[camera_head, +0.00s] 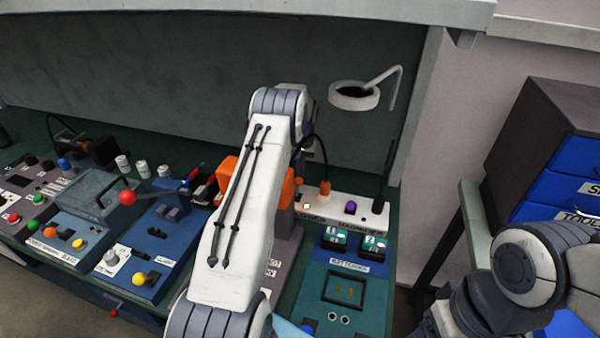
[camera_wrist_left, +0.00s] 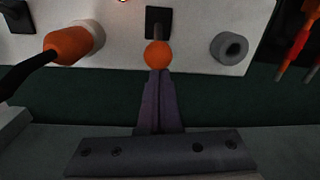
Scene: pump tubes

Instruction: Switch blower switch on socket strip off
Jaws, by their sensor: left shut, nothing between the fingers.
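The white socket strip (camera_head: 335,207) stands at the back of the bench, right of my left arm, with a partly covered label on its front. In the left wrist view it fills the top (camera_wrist_left: 195,50). There a toggle switch with an orange ball tip (camera_wrist_left: 157,55) sits on a black square plate. My left gripper (camera_wrist_left: 157,75) is shut and empty, its fingertips at the orange ball; whether they touch it I cannot tell. In the head view my own arm hides most of this gripper. My right arm is at lower right, its gripper out of view.
An orange plug (camera_wrist_left: 70,44) with a black cable is in the strip beside the switch. A grey round socket (camera_wrist_left: 229,48) is on the other side. A purple switch (camera_head: 350,207) and a small glowing lamp (camera_head: 305,206) are on the strip. Battery chargers (camera_head: 350,268) stand in front.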

